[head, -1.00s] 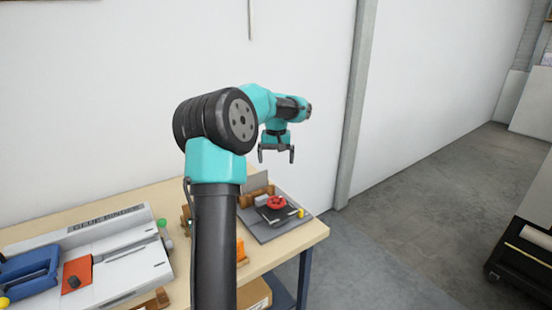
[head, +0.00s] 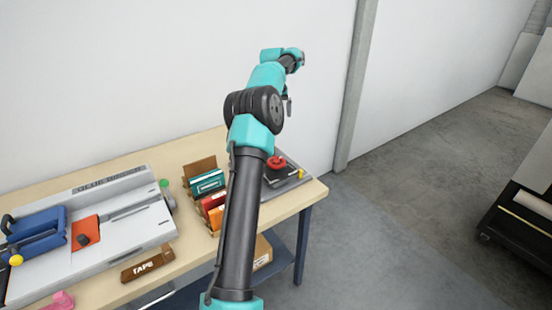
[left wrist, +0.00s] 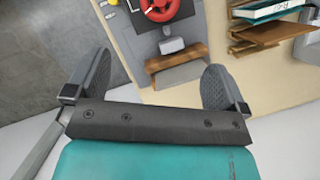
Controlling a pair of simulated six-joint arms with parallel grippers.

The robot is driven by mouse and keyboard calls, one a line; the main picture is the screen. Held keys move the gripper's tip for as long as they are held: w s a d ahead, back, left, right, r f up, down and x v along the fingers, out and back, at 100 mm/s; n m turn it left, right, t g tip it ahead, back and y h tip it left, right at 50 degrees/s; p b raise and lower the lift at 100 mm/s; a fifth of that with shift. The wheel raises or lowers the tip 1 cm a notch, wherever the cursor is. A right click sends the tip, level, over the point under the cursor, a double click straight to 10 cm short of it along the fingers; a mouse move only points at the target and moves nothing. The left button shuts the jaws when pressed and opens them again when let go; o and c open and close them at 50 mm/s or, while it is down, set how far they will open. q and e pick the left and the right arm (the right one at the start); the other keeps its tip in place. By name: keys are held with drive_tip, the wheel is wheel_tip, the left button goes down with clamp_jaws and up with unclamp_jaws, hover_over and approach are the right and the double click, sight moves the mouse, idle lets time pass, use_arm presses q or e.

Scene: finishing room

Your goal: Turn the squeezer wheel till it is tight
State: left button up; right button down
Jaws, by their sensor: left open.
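The red squeezer wheel (head: 277,161) sits on a dark grey press with a flat base (head: 297,183) at the right end of the workbench. My arm hides part of the press in the head view. In the left wrist view the wheel (left wrist: 160,8) is cut by the top edge, beyond the fingers. My left gripper (left wrist: 156,78) is open and empty, apart from the wheel. In the head view most of it is hidden behind my arm, with one dark finger showing. My right gripper is in neither view.
A wooden rack (head: 200,165) with small boxes stands left of the press. The white wall (head: 180,70) rises behind the bench (head: 315,192); open floor lies right.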

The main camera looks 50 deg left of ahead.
sight(276, 161)
use_arm(q)
drive_tip(key=shift+a+f+h, duration=0.1)
drive_tip(key=shift+a+h, duration=0.1)
drive_tip(key=shift+h, duration=0.1)
drive_tip(key=shift+d+f, duration=0.1)
drive_tip(key=shift+f, duration=0.05)
drive_tip(key=x, duration=1.7)
drive_tip(key=shift+s, duration=0.15)
drive_tip(key=c, duration=0.8)
drive_tip(key=shift+c, duration=0.2)
idle(0.8)
drive_tip(key=o, duration=0.8)
